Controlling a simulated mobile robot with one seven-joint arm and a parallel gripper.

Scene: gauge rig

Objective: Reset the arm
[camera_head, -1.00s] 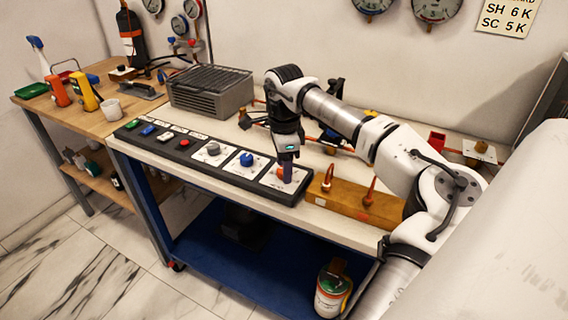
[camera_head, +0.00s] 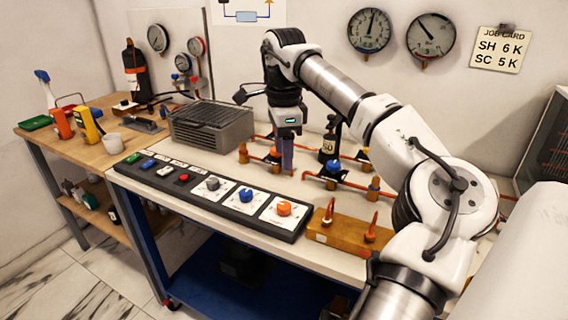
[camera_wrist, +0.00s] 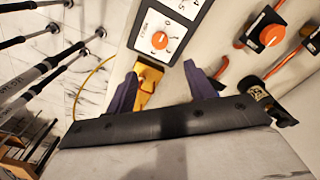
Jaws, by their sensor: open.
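My gripper (camera_head: 287,160) hangs over the bench, fingers pointing down, clear of the control panel (camera_head: 198,205). In the wrist view my gripper (camera_wrist: 162,85) has its two purple fingers wide apart with nothing held between them. The panel's orange knob (camera_head: 284,208) is uncovered, in front of and below my gripper; it also shows in the wrist view (camera_wrist: 160,40). My arm is bent, reaching over the right part of the bench.
Copper pipes with a blue valve (camera_head: 333,165) lie behind the panel. Gauges (camera_head: 370,30) hang on the wall.

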